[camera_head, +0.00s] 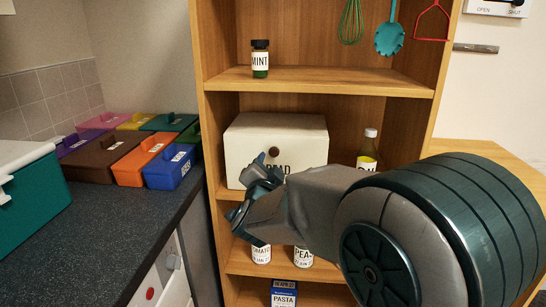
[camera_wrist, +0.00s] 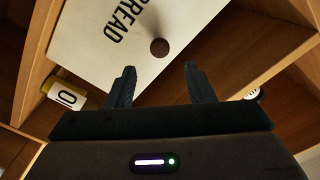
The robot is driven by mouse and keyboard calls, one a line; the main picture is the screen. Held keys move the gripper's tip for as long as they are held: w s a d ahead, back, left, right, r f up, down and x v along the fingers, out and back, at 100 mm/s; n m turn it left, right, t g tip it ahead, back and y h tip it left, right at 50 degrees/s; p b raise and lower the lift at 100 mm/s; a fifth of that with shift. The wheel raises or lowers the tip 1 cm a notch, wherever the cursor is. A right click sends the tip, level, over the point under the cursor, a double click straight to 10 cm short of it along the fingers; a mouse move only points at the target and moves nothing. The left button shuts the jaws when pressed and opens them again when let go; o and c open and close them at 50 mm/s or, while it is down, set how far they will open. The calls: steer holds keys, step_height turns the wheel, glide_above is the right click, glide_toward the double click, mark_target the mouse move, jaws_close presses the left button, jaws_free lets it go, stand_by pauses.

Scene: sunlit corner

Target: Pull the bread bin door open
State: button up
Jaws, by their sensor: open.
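The bread bin (camera_head: 245,140) is a cream box with a brown round knob (camera_head: 273,152) and dark "BREAD" lettering. It stands on the middle shelf of the wooden shelf unit in the head view. Its door looks shut. In the wrist view the bin front (camera_wrist: 90,35) appears tilted, with the knob (camera_wrist: 159,47) ahead of and between my fingertips. My gripper (camera_head: 258,200) is in front of the bin's lower left part, fingers apart and empty; it also shows in the wrist view (camera_wrist: 160,72). My arm hides the bin's lower right part.
An oil bottle (camera_head: 367,150) stands right of the bin, close to my arm. A mint jar (camera_head: 260,59) is on the shelf above. Cans (camera_head: 261,254) and a pasta box (camera_head: 284,292) are below. Coloured boxes (camera_head: 108,158) and a teal container (camera_head: 30,205) occupy the left counter.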

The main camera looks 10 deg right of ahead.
mark_target(274, 153)
steer(key=x, duration=0.8)
steer(key=shift+s, duration=0.1)
jaws_close()
